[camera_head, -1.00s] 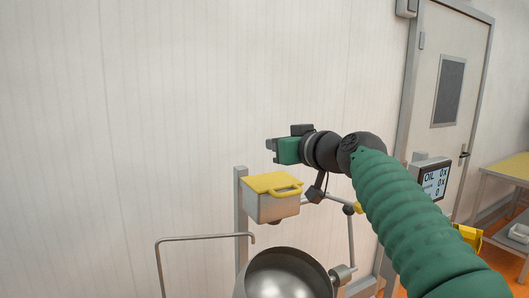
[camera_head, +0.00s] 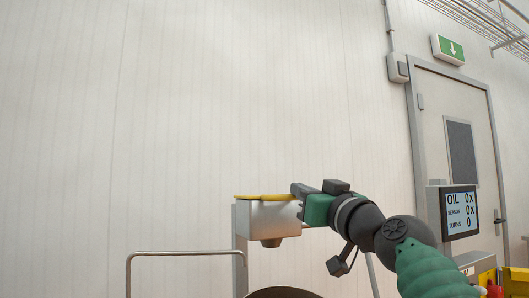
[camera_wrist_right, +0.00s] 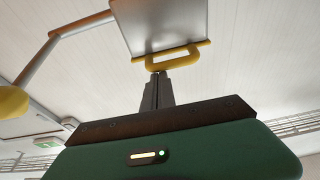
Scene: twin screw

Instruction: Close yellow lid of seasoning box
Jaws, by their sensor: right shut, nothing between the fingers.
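The seasoning box (camera_head: 268,220) is a pale metal box on a post. Its yellow lid (camera_head: 262,197) lies flat across the top in the head view. In the right wrist view the box (camera_wrist_right: 160,22) is seen from below, with the lid's yellow handle loop (camera_wrist_right: 172,58) sticking out. My right gripper (camera_head: 297,189) is at the right end of the lid, by the handle. In the wrist view its fingers (camera_wrist_right: 157,76) are together, with nothing between them, close to the handle; I cannot tell whether they touch it. My left gripper is not in view.
A metal rail (camera_head: 185,254) runs left of the box. The rim of a dark pan (camera_head: 283,293) shows below it. A display (camera_head: 459,213) with counters stands at the right, before a door. A yellow-ended bar (camera_wrist_right: 14,103) shows in the wrist view.

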